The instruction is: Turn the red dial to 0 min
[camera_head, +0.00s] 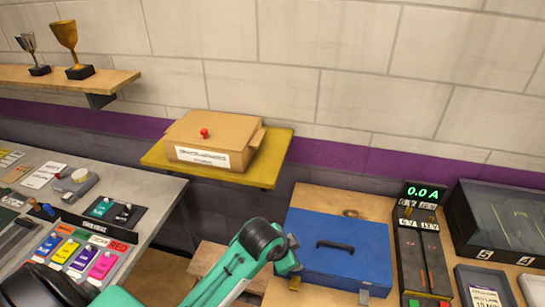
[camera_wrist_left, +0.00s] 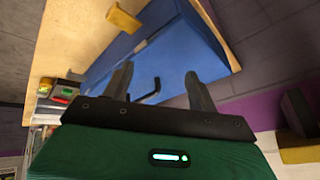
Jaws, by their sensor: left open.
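I cannot make out a red dial with minute marks for certain in either view. A small red knob (camera_head: 204,132) sits on top of a cardboard box, and a red label reading "RED" (camera_head: 124,232) is on the left bench. My left gripper (camera_head: 291,258) is over the left front edge of a blue case (camera_head: 335,246) in the head view. In the left wrist view, the left gripper (camera_wrist_left: 160,80) has its two fingers spread apart with nothing between them, and the blue case (camera_wrist_left: 190,40) lies beyond them. My right gripper is out of view.
The cardboard box (camera_head: 210,143) stands on a yellow shelf (camera_head: 272,172). Trophies (camera_head: 66,40) are on the upper shelf.

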